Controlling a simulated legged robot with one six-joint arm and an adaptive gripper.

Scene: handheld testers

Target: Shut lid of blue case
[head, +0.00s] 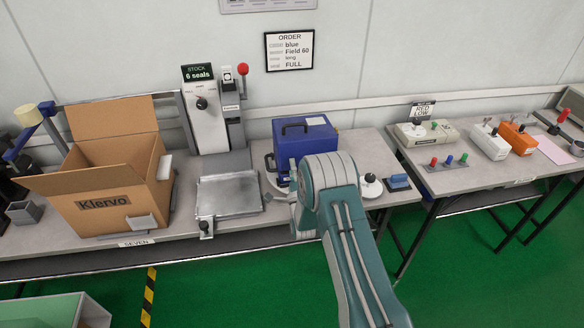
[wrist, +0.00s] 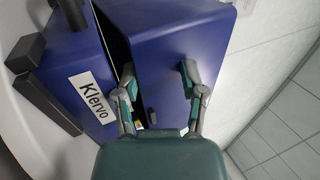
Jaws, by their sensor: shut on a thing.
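The blue case (head: 318,135) stands on a white round plate on the bench in the head view, largely behind my arm. In the wrist view the case body (wrist: 75,60) with its "Klervo" label is on the left, and the lid (wrist: 185,38) is on the right. A dark narrow gap between them shows the lid partly open. My gripper (wrist: 160,80) has one finger at each side of the lid's near part and is shut on the lid. The exact finger contact is hard to see. In the head view my arm hides most of the gripper.
An open cardboard box (head: 110,175) stands on the left. A seal press (head: 210,120) with a metal tray (head: 228,194) is left of the case. A blue-topped stamp (head: 398,182) and a black-knobbed item (head: 371,186) are on the right. A second bench (head: 470,178) holds testers.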

